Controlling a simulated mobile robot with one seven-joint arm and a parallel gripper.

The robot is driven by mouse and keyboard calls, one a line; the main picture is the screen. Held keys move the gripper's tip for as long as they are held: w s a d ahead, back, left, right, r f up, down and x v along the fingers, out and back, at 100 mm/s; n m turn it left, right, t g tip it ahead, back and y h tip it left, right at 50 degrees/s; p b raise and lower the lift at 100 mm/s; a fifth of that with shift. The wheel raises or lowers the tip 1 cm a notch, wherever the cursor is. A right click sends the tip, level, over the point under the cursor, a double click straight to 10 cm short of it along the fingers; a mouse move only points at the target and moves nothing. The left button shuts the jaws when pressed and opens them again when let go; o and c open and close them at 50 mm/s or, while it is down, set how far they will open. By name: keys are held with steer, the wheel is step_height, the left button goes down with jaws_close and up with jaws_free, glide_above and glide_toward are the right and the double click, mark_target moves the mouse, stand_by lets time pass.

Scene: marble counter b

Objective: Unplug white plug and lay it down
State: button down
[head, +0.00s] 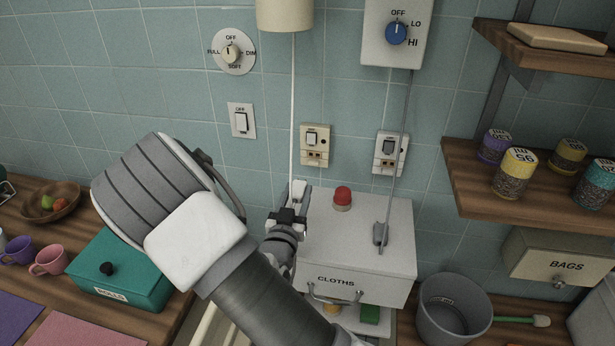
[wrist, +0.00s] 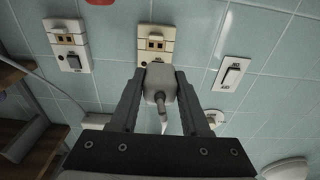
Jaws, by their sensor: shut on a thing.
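The white plug (wrist: 160,82) is between the two fingers of my gripper (wrist: 158,92) in the wrist view, with its cord trailing from it. The left socket (head: 314,146) on the tiled wall has its holes uncovered, and the plug is apart from it; this socket also shows in the wrist view (wrist: 155,42). In the head view my gripper (head: 290,206) is shut on the white plug (head: 298,188), below the left socket and by the left back part of the white CLOTHS box (head: 400,262). The white cord (head: 294,100) hangs from the cream lamp (head: 284,14).
A grey plug (head: 380,235) lies on the CLOTHS box, right of a red knob (head: 342,197). The right socket (head: 389,155) is empty. A teal box (head: 118,270) stands left, a grey bin (head: 452,310) right. The box's middle top is mostly clear.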

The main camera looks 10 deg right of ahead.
steer(key=shift+r+y+p, duration=0.2)
steer(key=shift+y+p, duration=0.1)
steer(key=shift+p, duration=0.2)
steer(key=g+p, duration=0.3)
steer(key=p, duration=0.1)
steer(key=shift+y, duration=0.4)
steer(key=g+y+p, duration=0.1)
steer(key=g+p, duration=0.1)
steer(key=p, duration=0.3)
steer(key=shift+g, duration=0.4)
steer(key=shift+f+g+p, duration=0.15)
steer(key=shift+g+p, duration=0.15)
steer(key=shift+w+d+f+y, duration=0.1)
steer(key=shift+w+y, duration=0.1)
steer(key=shift+y, duration=0.1)
steer(key=shift+f+b, duration=3)
steer(key=shift+b, duration=0.1)
steer(key=shift+f+b, duration=1.5)
steer(key=shift+f, duration=0.15)
steer(key=shift+c, duration=1.5)
jaws_free()
